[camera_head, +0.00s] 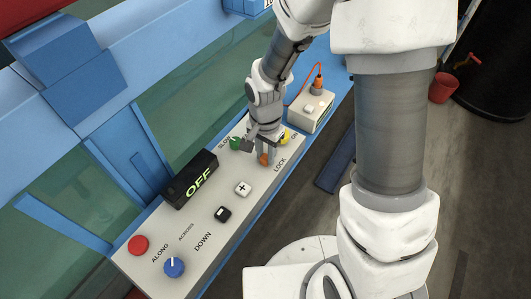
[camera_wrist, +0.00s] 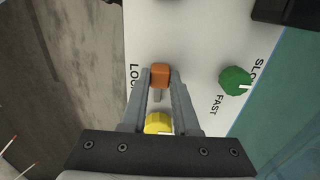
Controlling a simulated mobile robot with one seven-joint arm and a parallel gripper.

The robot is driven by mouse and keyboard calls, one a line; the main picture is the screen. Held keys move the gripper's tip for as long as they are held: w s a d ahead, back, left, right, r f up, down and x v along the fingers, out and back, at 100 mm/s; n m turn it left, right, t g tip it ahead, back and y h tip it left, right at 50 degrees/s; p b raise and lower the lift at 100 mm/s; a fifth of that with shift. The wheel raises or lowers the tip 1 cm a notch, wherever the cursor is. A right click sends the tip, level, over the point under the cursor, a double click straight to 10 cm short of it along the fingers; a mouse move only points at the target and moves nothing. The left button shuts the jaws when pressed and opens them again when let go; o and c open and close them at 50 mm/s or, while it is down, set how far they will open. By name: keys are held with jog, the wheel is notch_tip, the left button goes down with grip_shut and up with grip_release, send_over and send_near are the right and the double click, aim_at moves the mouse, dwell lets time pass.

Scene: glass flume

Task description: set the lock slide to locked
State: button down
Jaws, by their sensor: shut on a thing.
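The lock slide has an orange knob (camera_head: 263,158) on the white control panel (camera_head: 205,225), beside the word LOCK. In the wrist view the orange knob (camera_wrist: 160,75) sits between the two finger ends of my gripper (camera_wrist: 160,80). A short grey slot shows just below it, between the fingers. My gripper (camera_head: 265,153) is shut on this knob in the head view. The fingers partly hide the slide, and I cannot tell how far along its travel it stands.
A yellow knob (camera_wrist: 158,122) lies between my fingers' bases in the wrist view. A green knob (camera_wrist: 235,80) is to the right. A black OFF display (camera_head: 190,179), plus button (camera_head: 243,188), black switch (camera_head: 222,213), blue knob (camera_head: 174,267) and red button (camera_head: 138,245) share the panel.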

dwell(0.8)
jog(key=shift+w+d, duration=0.75)
jog(key=shift+w, duration=0.2)
jog(key=c, duration=0.7)
grip_release()
jog(key=shift+o, duration=0.3)
jog(key=shift+r, duration=0.1)
notch_tip(320, 180, up, 17)
jog(key=shift+r, duration=0.1)
jog(key=s+d+r+n+t, duration=0.2)
jog(key=s+d+r+n, duration=0.1)
jog(key=s, duration=0.4)
jog(key=s+d+r+n+t, duration=0.3)
jog(key=s+d+r+n, duration=0.1)
jog(key=s+d+r, duration=0.2)
jog(key=shift+s+d+r+n+t, duration=0.2)
jog(key=shift+s+n+t, duration=0.1)
jog(key=shift+s, duration=0.45)
